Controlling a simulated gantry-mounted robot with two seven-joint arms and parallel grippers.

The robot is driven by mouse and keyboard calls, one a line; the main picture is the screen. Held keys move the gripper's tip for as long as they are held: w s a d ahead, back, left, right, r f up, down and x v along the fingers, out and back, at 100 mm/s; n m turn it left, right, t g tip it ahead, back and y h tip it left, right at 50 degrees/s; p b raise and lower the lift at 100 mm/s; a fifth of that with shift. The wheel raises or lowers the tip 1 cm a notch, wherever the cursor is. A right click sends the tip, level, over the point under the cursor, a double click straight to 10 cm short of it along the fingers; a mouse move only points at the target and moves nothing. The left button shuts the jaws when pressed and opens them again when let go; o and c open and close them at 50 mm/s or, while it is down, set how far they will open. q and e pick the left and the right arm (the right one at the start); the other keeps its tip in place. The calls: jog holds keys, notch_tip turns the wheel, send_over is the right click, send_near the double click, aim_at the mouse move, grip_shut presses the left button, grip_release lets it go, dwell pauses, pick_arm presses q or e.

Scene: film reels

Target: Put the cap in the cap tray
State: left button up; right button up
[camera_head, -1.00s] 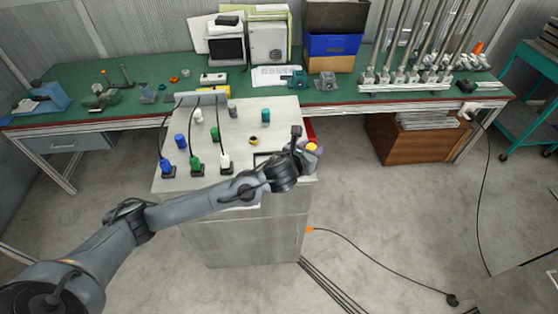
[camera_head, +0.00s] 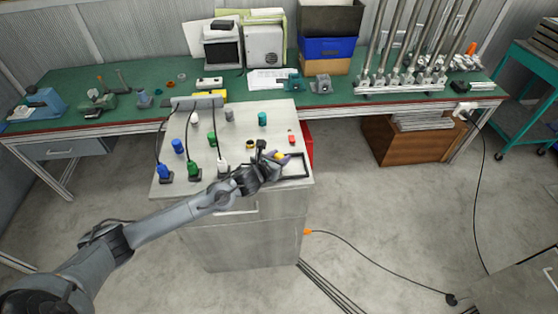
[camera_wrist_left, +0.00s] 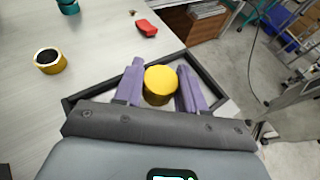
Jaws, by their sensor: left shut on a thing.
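My left gripper (camera_head: 280,157) is shut on the yellow cap (camera_wrist_left: 160,84), with its purple fingers on either side of it in the left wrist view. The cap also shows as a small yellow spot in the head view (camera_head: 277,156). The gripper and cap are over the black-rimmed cap tray (camera_wrist_left: 120,79) at the front right of the cabinet top. The tray's right rim shows in the head view (camera_head: 308,167); my gripper hides part of the tray. The cap's height above the tray floor is hard to tell. My right gripper is not in view.
A yellow cylinder with a dark top (camera_wrist_left: 50,62) stands left of the tray. A red piece (camera_wrist_left: 146,28) lies behind the tray. Blue (camera_head: 165,170), green (camera_head: 194,170) and white (camera_head: 222,166) connectors with cables stand at the left. A red bin (camera_head: 308,143) is beyond the cabinet's right edge.

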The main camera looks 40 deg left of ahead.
pick_arm(q)
jog(key=shift+f, duration=0.65)
jog(key=shift+f, duration=0.15)
jog(key=o, duration=1)
jog(key=shift+o, duration=0.2)
